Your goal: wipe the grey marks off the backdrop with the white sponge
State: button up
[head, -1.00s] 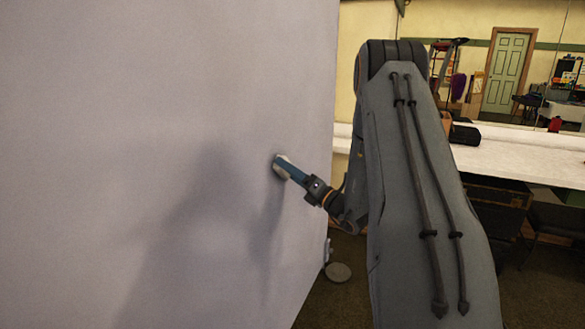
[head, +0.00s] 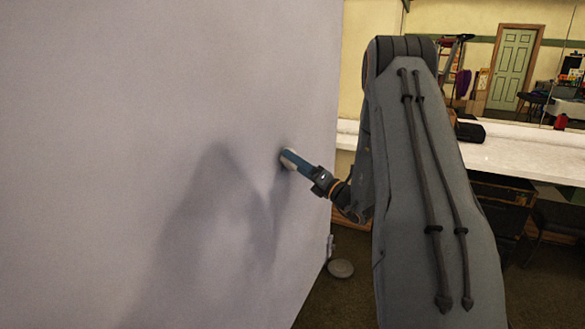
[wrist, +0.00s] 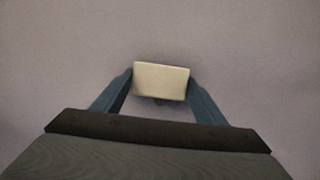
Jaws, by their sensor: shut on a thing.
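The white sponge (wrist: 161,81) is held between the two blue fingers of my gripper (wrist: 160,88) in the wrist view. In the head view my gripper (head: 297,162) points left at the backdrop (head: 110,130), with a sliver of the sponge (head: 287,164) showing at its tip. The sponge is at or very near the backdrop's surface; I cannot tell if it touches. Shadows of my arm darken the backdrop below and left of the gripper. I cannot make out grey marks apart from these shadows. A small dark patch just below the sponge in the wrist view is unclear.
The backdrop's right edge (head: 338,110) is close to my gripper. A round grey object (head: 340,268) lies on the floor by its lower edge. A white counter (head: 520,152) with a black case (head: 470,132) runs behind my arm, below a mirror.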

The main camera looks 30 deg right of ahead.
aim_at(288, 164)
jog(key=w+d+b, duration=0.1)
jog(key=w+d, duration=0.1)
jog(key=shift+w+d+r, duration=0.1)
jog(key=shift+w+d, duration=0.25)
jog(key=shift+d, duration=0.05)
jog(key=shift+a, duration=0.1)
jog(key=shift+s+a+p, duration=0.65)
jog(key=shift+s+a, duration=0.55)
jog(key=shift+a, duration=0.2)
jog(key=shift+s+a+p, duration=0.6)
jog(key=shift+s+a, duration=0.55)
jog(key=shift+a, duration=0.2)
jog(key=shift+d, duration=0.1)
jog(key=shift+s+d+p, duration=0.35)
jog(key=shift+s+d, duration=0.55)
jog(key=shift+s, duration=0.3)
jog(key=shift+s+d+p, duration=0.3)
jog(key=shift+s+d, duration=0.6)
jog(key=shift+s, duration=0.25)
